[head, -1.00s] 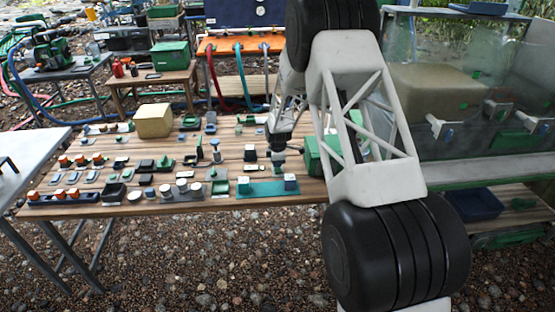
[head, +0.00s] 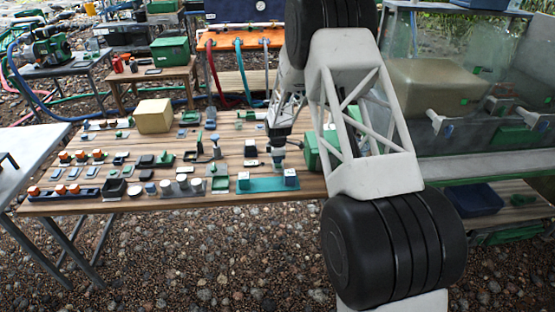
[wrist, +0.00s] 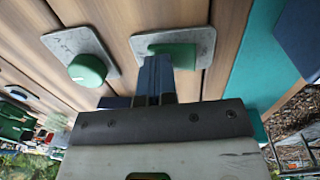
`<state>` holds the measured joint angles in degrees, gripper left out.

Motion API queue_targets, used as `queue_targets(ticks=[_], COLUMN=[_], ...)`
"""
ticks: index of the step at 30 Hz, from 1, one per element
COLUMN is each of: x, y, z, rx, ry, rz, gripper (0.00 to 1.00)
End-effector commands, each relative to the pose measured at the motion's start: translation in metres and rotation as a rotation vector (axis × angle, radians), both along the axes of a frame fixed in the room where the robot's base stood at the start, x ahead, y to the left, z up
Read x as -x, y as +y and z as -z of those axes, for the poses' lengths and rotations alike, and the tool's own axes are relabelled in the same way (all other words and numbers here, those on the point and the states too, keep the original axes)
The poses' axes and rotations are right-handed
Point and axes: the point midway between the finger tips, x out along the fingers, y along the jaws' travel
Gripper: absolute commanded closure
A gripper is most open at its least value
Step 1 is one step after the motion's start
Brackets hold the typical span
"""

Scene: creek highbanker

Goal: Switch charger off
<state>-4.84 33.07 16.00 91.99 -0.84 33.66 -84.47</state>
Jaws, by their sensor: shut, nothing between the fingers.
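My gripper (head: 278,162) is low over the right part of the wooden table, just behind the teal strip. In the wrist view its dark fingers (wrist: 157,68) are together and empty. Their tips are at a green knob (wrist: 174,55) on a grey plate (wrist: 196,42); the fingers cover part of it, and I cannot tell whether they touch. A second green knob (wrist: 87,70) on its own grey plate (wrist: 70,38) stands to the left, apart from the fingers. I cannot tell which control belongs to the charger, and no switch marking is readable.
The teal strip (head: 262,185) carries two white-topped blocks and lies close to my gripper. Rows of small controls fill the wooden table (head: 120,207). A tan box (head: 153,116) stands at the back, and a green box (head: 311,150) stands right of my gripper.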

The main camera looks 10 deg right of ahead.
Motion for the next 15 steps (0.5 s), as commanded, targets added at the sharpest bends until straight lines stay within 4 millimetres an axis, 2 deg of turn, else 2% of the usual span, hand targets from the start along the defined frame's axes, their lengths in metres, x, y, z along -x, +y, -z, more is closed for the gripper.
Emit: queue_targets(ticks=[15], x=[0.016], y=[0.000], z=[-0.001], rx=[0.000], ry=[0.004], rz=[0.000], gripper=[1.00])
